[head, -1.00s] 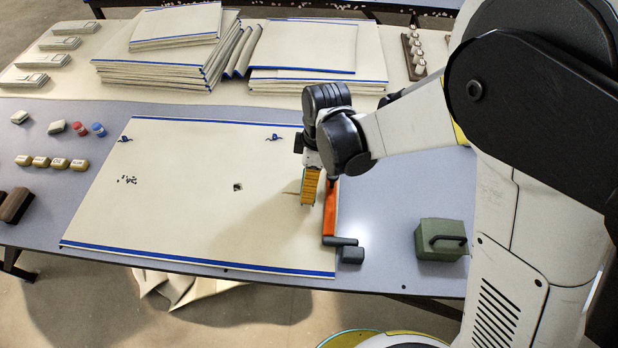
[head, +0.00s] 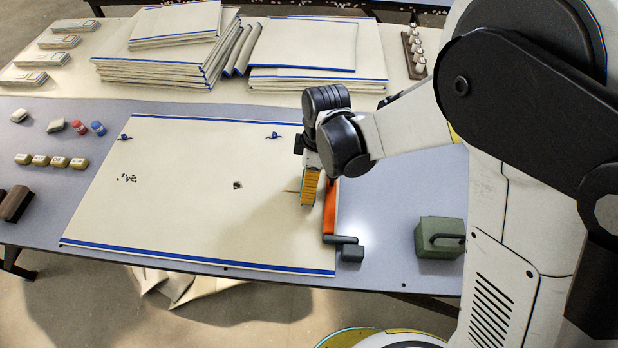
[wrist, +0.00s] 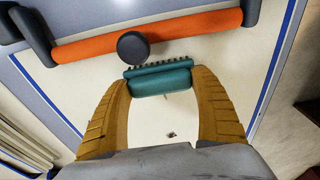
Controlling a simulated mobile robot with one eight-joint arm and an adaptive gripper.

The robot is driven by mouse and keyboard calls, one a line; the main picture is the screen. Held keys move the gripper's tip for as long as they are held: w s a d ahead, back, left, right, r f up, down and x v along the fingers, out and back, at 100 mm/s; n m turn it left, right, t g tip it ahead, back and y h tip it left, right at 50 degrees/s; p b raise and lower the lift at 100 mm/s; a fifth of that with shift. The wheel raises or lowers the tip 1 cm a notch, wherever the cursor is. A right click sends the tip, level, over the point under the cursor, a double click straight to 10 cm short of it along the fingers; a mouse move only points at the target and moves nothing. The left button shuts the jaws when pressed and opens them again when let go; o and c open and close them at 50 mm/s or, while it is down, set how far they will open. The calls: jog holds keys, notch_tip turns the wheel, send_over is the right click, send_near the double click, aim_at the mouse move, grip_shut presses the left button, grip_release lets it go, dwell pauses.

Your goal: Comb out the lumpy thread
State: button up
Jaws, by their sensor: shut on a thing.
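My gripper (head: 307,203) is low over the right side of a cream cloth (head: 180,225) with blue edge stripes. In the wrist view, my gripper's yellow fingers (wrist: 163,88) are closed on a teal comb-like tool (wrist: 160,84) with a row of dark teeth. A short thin brown thread-like line (head: 290,191) lies on the cloth just left of the fingers; I cannot tell if it touches the tool. Dark specks (head: 127,179) and a small dark patch (head: 237,186) mark the cloth.
An orange roller-like bar (head: 330,207) with dark ends lies along the cloth's right edge, close beside my gripper. A green box (head: 440,238) with a handle stands further right. Folded cloth stacks (head: 150,72) fill the back. Small blocks (head: 40,160) lie at the left.

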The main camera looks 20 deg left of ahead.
jog(key=shift+f, duration=0.6)
jog(key=shift+a, duration=0.1)
